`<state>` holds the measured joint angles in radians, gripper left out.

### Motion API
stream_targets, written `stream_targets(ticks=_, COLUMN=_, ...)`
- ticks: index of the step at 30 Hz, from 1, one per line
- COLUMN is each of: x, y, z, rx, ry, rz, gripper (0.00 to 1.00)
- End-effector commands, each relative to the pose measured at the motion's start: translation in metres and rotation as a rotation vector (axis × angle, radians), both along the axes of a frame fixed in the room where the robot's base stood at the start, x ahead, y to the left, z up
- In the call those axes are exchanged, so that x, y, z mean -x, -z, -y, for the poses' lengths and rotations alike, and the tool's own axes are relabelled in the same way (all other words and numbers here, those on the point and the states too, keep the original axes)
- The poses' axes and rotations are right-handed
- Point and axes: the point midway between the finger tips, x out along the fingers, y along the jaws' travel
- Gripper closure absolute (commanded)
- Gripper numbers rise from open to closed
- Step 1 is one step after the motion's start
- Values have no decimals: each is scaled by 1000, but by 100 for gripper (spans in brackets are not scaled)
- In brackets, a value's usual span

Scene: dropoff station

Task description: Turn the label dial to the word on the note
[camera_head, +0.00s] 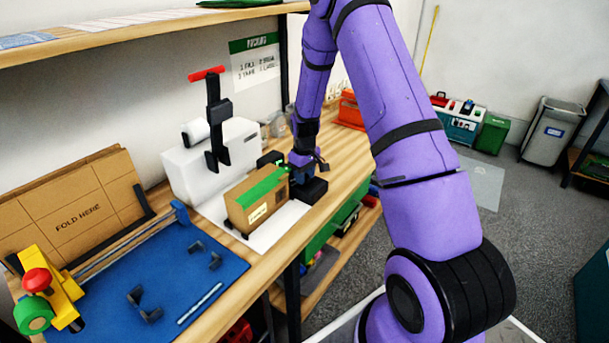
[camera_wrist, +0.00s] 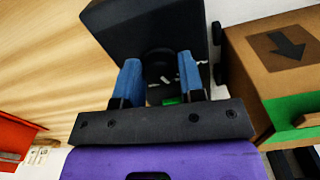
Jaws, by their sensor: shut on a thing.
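My gripper (camera_wrist: 160,82) has its two blue fingertips closed on the sides of a dark round dial (camera_wrist: 161,60) on a black box (camera_wrist: 125,28). Small white marks show around the dial, too small and covered to read. In the head view my gripper (camera_head: 305,160) is at the black box (camera_head: 311,190) on the bench, and the dial is hidden there. A cardboard parcel (camera_head: 240,217) with green tape and a pale label (camera_head: 257,214) stands just left of the black box. I cannot tell which paper is the note, and the label's writing is too small to read.
A white machine (camera_head: 190,172) with a red-handled lever stands behind the parcel. A blue mat (camera_head: 170,290) and a yellow tape dispenser (camera_head: 60,285) lie at the front left. A printed sheet (camera_head: 255,68) hangs on the wall.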

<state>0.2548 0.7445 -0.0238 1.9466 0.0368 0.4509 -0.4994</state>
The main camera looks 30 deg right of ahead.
Motion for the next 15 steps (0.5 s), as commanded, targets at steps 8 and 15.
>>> stream_targets(ticks=8, x=0, y=0, z=0, rx=1, ry=196, rz=0, gripper=87)
stream_targets(ticks=15, x=0, y=0, z=0, rx=1, ry=414, rz=0, gripper=87)
